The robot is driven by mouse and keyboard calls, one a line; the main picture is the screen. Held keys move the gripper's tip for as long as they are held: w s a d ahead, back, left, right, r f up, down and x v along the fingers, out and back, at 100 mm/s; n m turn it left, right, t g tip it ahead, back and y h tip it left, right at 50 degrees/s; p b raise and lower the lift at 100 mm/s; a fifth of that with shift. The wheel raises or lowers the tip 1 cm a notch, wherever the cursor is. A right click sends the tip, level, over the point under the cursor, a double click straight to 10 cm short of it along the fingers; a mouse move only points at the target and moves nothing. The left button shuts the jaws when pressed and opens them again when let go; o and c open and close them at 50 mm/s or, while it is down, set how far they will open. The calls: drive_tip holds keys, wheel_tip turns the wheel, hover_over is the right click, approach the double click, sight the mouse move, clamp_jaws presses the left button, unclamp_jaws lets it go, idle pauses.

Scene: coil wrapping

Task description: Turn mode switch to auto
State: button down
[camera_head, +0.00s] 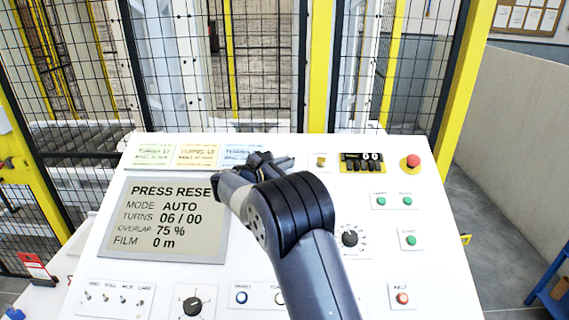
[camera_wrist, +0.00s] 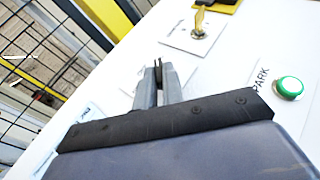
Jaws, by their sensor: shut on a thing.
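My gripper (camera_head: 262,160) is at the upper middle of the white sloping control panel (camera_head: 330,200), right of the display. In the wrist view my gripper (camera_wrist: 158,72) has its two grey fingers nearly together, shut on a thin dark piece, which I take to be the mode switch knob. The fingers hide most of it, and its label cannot be read. The display (camera_head: 165,220) reads "PRESS RESE", with the line's end covered by my arm, then MODE AUTO, TURNS 06 / 00, OVERLAP 75 % and FILM 0 m.
A brass key switch (camera_wrist: 199,22) is close by on the panel. Mesh fencing (camera_head: 265,60) stands behind the panel.

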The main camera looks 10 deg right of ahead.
drive_tip(key=c, duration=1.5)
unclamp_jaws()
drive_tip(key=b+v, duration=0.3)
drive_tip(key=v, duration=0.7)
drive_tip(key=shift+s+a, duration=0.25)
drive_tip(key=shift+a, duration=0.1)
